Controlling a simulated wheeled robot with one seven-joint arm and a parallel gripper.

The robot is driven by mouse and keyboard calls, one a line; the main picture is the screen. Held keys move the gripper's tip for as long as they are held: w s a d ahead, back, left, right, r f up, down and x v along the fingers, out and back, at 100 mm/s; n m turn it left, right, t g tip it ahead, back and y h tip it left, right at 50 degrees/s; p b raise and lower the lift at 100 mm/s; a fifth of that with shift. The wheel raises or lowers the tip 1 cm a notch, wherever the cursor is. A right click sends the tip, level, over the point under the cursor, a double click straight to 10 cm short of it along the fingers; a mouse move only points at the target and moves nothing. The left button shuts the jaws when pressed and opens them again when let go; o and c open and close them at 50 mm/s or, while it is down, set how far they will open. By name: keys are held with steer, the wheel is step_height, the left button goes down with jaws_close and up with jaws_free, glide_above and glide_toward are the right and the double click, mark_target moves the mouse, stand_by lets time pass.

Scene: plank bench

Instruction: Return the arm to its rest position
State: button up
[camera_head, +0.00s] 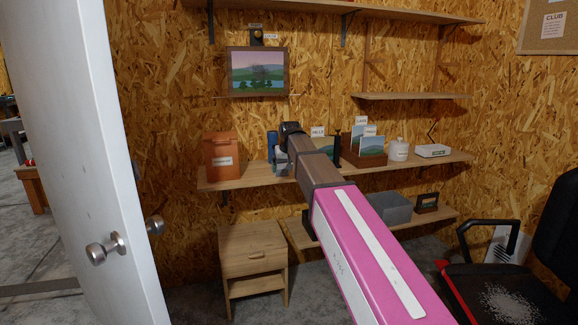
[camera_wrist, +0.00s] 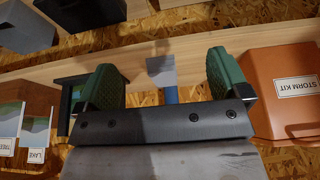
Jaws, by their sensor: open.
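My arm reaches forward from the lower right to the middle shelf (camera_head: 240,181). My gripper (camera_head: 290,128) is at its far end, above the shelf, and its fingers are hard to make out there. In the wrist view my gripper (camera_wrist: 165,80) shows two green-padded fingers spread wide apart. A grey-bladed tool with a blue handle (camera_wrist: 161,71) shows between and beyond them, and nothing is visibly clamped. I cannot tell how far away the tool is.
An orange storm kit box (camera_head: 221,156) stands on the shelf left of my gripper. A wooden card box (camera_head: 365,158), a pale jar (camera_head: 398,150) and a white device (camera_head: 432,151) stand right.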

steer(key=s+d+f+m+g, duration=0.1)
steer(key=s+d+f, duration=0.5)
steer(key=s+f, duration=0.4)
steer(key=s+d+f+m+g, duration=0.1)
steer(key=s+d+f, duration=0.6)
steer(key=s+f, duration=0.3)
steer(key=s+d+f+m+g+h, duration=0.1)
steer(key=s+d+f+g, duration=0.1)
steer(key=s+d+f, duration=0.5)
step_height(320, 180, down, 6)
steer(key=s, duration=0.2)
steer(key=shift+s+f, duration=0.25)
steer(key=shift+s, duration=0.15)
steer(key=shift+d, duration=0.1)
